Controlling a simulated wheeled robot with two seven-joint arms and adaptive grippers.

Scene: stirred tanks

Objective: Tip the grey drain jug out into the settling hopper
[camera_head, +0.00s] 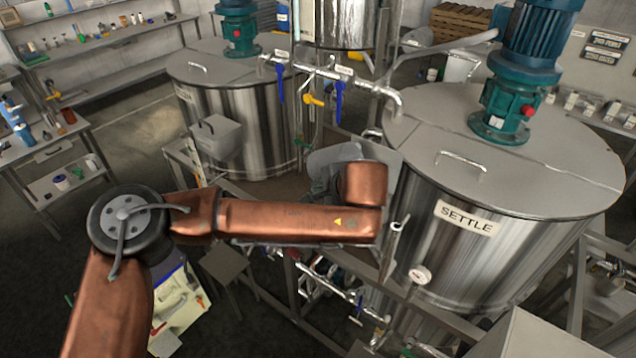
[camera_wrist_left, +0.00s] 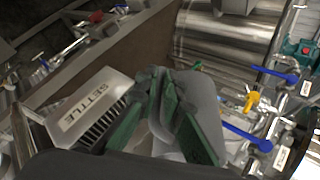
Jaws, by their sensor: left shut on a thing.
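My left arm's copper links reach in from the left in the head view, and the wrist stands in front of the big SETTLE tank (camera_head: 490,215). The left gripper (camera_wrist_left: 162,88) shows dark green fingers in the left wrist view. They are shut on the smooth grey jug (camera_wrist_left: 206,98), which fills the space beside and behind them. The jug also shows as a grey shape (camera_head: 324,158) next to the wrist. Its mouth and contents are hidden. A pale hopper with a SETTLE label (camera_wrist_left: 88,103) and a dark grate sits left of the fingers, apparently close. My right gripper is out of view.
Pipes with blue valve levers (camera_head: 339,98) and a yellow one (camera_head: 313,99) run between the tanks. A second steel tank (camera_head: 245,120) stands behind left. A pressure gauge (camera_head: 420,275) sits on the SETTLE tank's side. Open floor shows at the back left.

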